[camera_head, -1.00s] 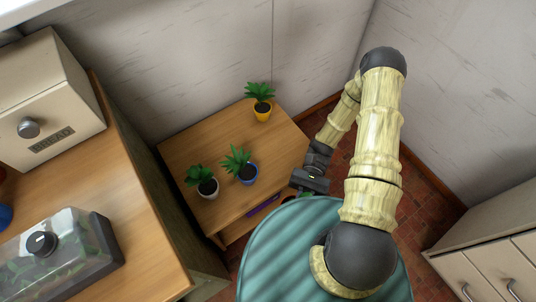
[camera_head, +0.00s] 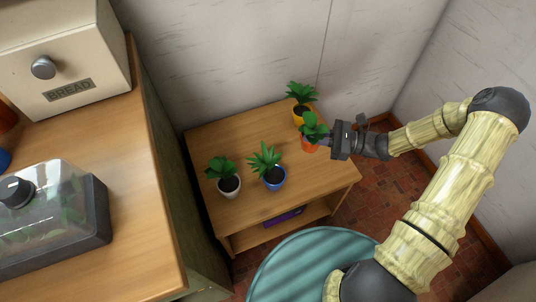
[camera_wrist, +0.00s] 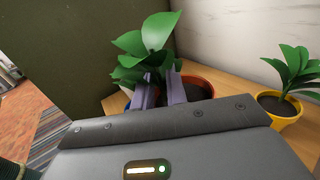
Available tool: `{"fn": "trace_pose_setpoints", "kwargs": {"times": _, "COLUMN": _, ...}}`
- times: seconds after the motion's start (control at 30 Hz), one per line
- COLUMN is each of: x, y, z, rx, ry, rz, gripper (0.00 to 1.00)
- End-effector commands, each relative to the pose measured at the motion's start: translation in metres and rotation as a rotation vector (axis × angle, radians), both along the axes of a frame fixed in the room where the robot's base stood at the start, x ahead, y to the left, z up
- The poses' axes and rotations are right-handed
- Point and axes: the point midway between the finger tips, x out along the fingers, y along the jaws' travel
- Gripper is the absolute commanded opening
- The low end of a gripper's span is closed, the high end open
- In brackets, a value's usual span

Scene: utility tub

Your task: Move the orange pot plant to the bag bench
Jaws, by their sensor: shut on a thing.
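The orange pot plant (camera_head: 310,145) has a small orange pot and green leaves. My gripper (camera_head: 327,139) is shut on it from the right side. In the wrist view the fingers (camera_wrist: 160,88) are at the pot's rim, and leaves partly cover them. The orange pot (camera_wrist: 205,83) shows behind the fingers. The plant is over the right part of the wooden bench top (camera_head: 232,143). I cannot tell whether the pot touches the top or hangs just above it.
A yellow pot plant (camera_head: 301,110) stands close behind the orange one. A blue pot plant (camera_head: 273,179) and a white pot plant (camera_head: 229,186) stand toward the front left. A purple thing (camera_head: 282,217) lies on the lower shelf. Walls close off the back.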

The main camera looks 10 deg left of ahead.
Motion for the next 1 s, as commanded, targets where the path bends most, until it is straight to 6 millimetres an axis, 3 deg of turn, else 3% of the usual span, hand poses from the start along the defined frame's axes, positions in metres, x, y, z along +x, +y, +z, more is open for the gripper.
{"fn": "trace_pose_setpoints", "kwargs": {"times": 0.17, "x": 0.000, "y": 0.000, "z": -0.007, "rx": 0.001, "ry": 0.001, "rz": 0.002, "gripper": 0.00}}
{"fn": "trace_pose_setpoints", "kwargs": {"times": 0.5, "x": -0.001, "y": 0.001, "z": -0.061, "rx": 0.002, "ry": -0.001, "rz": 0.002, "gripper": 0.00}}
{"fn": "trace_pose_setpoints", "kwargs": {"times": 0.87, "x": -0.001, "y": 0.000, "z": -0.064, "rx": 0.001, "ry": -0.001, "rz": 0.002, "gripper": 0.00}}
{"fn": "trace_pose_setpoints", "kwargs": {"times": 1.0, "x": -0.001, "y": 0.001, "z": -0.082, "rx": 0.001, "ry": 0.001, "rz": 0.002, "gripper": 0.00}}
